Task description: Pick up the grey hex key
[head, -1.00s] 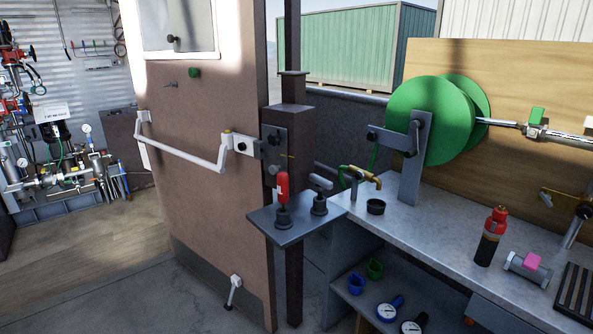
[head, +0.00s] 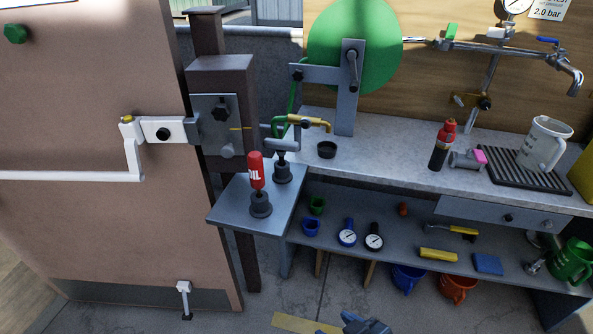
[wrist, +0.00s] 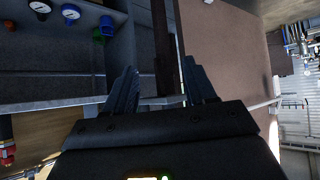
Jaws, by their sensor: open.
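I cannot make out a grey hex key for certain. A grey T-shaped piece (head: 283,146) stands upright in a dark round base on the small side shelf (head: 228,192) in the head view; I cannot tell whether it is the key. My gripper (wrist: 160,72) is open in the wrist view, with nothing seen between its fingers. Part of it (head: 365,324) shows at the bottom edge of the head view, low and in front of the bench.
The door (head: 90,235) is at left. The workbench (head: 385,170) carries a red and black bottle (head: 442,145) and a jug (head: 545,143). Gauges (head: 347,235) and cups lie on the lower shelf.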

